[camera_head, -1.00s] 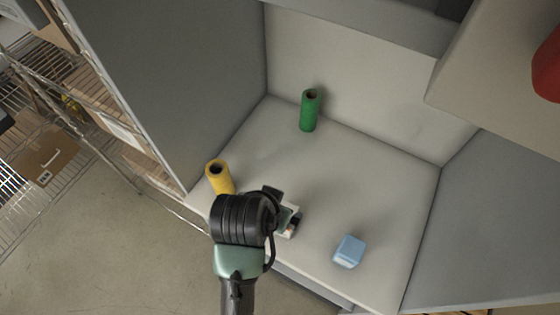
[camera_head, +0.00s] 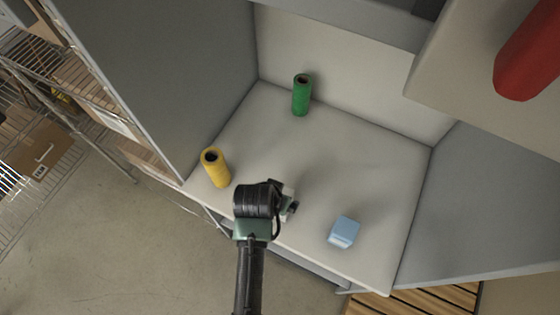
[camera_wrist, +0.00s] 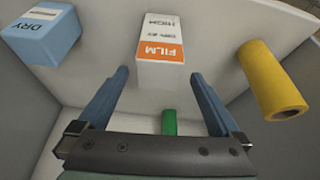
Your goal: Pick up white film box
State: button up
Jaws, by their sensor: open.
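The white film box (camera_wrist: 163,30) has an orange band with the word FILM and stands in the upper middle of the wrist view. My gripper (camera_wrist: 165,75) is open, with one blue finger to each side of the box's near end and gaps visible between the fingers and the box. I cannot tell how deep the fingers reach along it. In the head view my wrist hides most of the box.
On the pale work surface (camera_head: 275,140) are a yellow roll (camera_head: 216,170) at left, a green roll (camera_head: 302,97) at the back and a light blue box (camera_head: 344,232) at right. A wire shelf (camera_head: 50,140) stands at left.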

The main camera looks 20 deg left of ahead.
jog(key=shift+x, duration=1.65)
jog(key=shift+w+d, duration=0.1)
jog(key=shift+r, duration=0.1)
grip_shut()
